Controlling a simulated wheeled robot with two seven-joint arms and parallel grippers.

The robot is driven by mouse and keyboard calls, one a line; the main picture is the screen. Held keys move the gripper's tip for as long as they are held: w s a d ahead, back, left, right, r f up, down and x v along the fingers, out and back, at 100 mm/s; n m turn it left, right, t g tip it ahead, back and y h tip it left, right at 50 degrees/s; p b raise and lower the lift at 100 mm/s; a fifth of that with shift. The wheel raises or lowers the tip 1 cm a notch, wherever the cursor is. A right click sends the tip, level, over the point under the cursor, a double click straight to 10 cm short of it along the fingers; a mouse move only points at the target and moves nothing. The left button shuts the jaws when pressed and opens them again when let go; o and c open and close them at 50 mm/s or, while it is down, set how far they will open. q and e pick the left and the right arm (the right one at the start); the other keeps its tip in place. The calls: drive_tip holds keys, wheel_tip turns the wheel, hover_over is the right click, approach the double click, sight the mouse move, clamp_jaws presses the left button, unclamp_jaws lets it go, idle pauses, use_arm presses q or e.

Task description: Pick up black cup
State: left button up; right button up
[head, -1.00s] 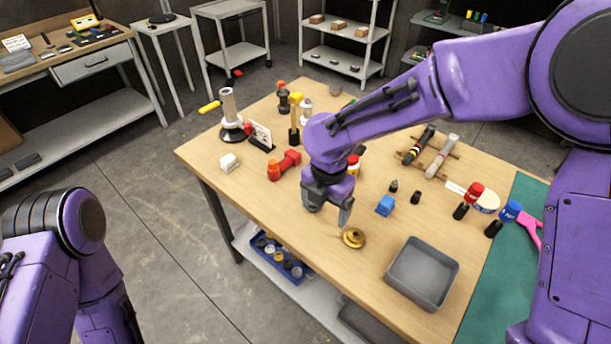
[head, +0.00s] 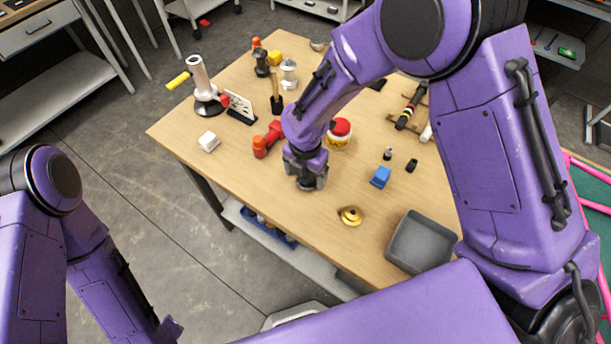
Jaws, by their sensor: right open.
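A small black cylinder (head: 411,165), which may be the black cup, stands on the wooden table (head: 230,180) right of a blue block (head: 381,177). A smaller dark piece with a lighter top (head: 388,154) stands beside it. I cannot tell which is the cup. My right gripper (head: 306,184) points down over the table, left of the blue block and well apart from both dark pieces. It is open, with nothing seen between its fingers. My left arm shows at the lower left, but its gripper is not visible. My right arm hides the table's right part.
A brass disc (head: 350,216) and a grey tray (head: 390,255) lie near the front edge. A red tool (head: 267,140) lies just left of my right gripper, and a red-lidded jar (head: 340,133) stands behind it. A white block (head: 208,141) sits at the left.

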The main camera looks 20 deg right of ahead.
drive_tip(key=shift+w+f, duration=0.15)
drive_tip(key=shift+f, duration=0.25)
drive_tip(key=shift+s+r, duration=0.1)
drive_tip(key=shift+s, duration=0.2)
drive_tip(key=shift+s+r, duration=0.1)
drive_tip(key=shift+s, duration=0.05)
drive_tip(key=c, duration=1.1)
